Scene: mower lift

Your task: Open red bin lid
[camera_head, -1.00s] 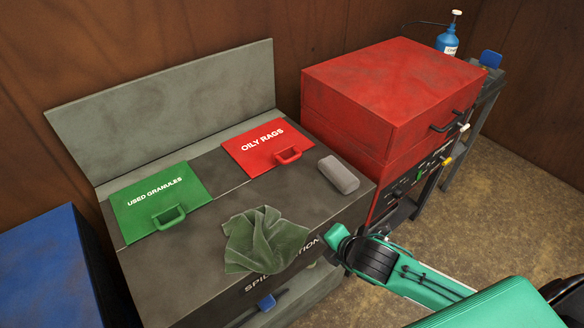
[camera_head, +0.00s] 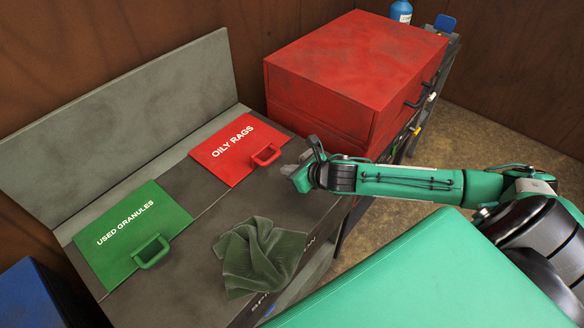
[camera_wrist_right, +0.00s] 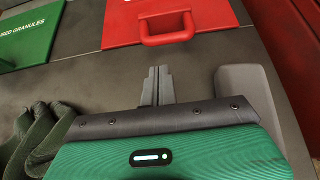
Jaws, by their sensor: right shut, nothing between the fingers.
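The red bin lid (camera_head: 228,153), lettered "OILY RAGS", lies flat and closed in the grey bench top. Its red handle (camera_head: 267,156) stands at the lid's front right edge. The handle also shows at the top of the right wrist view (camera_wrist_right: 167,28). My right gripper (camera_head: 288,170) is just to the right of the handle and apart from it. In the right wrist view its two fingers (camera_wrist_right: 158,84) are together, empty, and point towards the handle. My left gripper is in neither view.
A green "USED GRANULES" lid (camera_head: 125,240) lies left of the red lid. A crumpled green cloth (camera_head: 258,258) lies at the bench's front. A grey block (camera_wrist_right: 247,100) sits right of my right gripper. A red cabinet (camera_head: 350,75) stands close by on the right.

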